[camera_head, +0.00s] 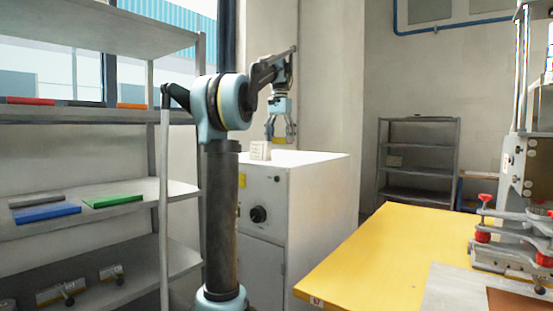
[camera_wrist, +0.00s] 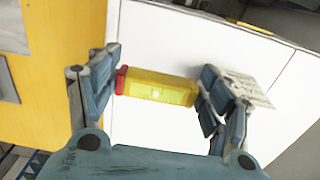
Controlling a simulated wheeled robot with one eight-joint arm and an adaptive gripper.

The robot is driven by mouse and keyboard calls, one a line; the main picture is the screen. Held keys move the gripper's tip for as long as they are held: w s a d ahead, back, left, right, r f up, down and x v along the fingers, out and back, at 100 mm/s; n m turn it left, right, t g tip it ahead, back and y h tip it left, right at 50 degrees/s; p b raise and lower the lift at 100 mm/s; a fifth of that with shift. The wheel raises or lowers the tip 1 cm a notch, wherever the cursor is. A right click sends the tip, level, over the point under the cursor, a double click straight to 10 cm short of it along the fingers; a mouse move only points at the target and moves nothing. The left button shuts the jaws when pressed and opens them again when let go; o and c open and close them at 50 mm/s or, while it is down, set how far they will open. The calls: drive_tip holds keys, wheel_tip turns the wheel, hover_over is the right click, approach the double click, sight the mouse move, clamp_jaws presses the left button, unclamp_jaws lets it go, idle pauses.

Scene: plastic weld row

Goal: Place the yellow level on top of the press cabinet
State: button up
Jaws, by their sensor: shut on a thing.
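My gripper (camera_head: 281,132) is above the white press cabinet (camera_head: 318,182) in the head view, pointing down. In the wrist view my gripper (camera_wrist: 158,84) is shut on the yellow level (camera_wrist: 160,88), which has a red end at the left. The level lies crosswise between the two fingers. The white cabinet top (camera_wrist: 155,42) shows behind it. In the head view a little yellow shows at the fingertips, low over the cabinet top; I cannot tell whether the level touches it.
A small white block with markings (camera_head: 260,150) stands on the cabinet top near its left edge, and shows close to the right finger in the wrist view (camera_wrist: 243,88). A yellow table (camera_head: 385,255) stands to the right. A grey shelf (camera_head: 125,222) stands at the left.

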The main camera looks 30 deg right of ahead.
wheel_tip(320, 180, down, 4)
drive_tip(key=shift+w+a+r, duration=0.1)
drive_tip(key=shift+r, duration=0.1)
drive_tip(key=shift+f, duration=2)
drive_tip(key=o, duration=1.2)
drive_tip(key=shift+f, duration=0.1)
drive_tip(key=shift+c, duration=0.2)
wheel_tip(320, 180, up, 12)
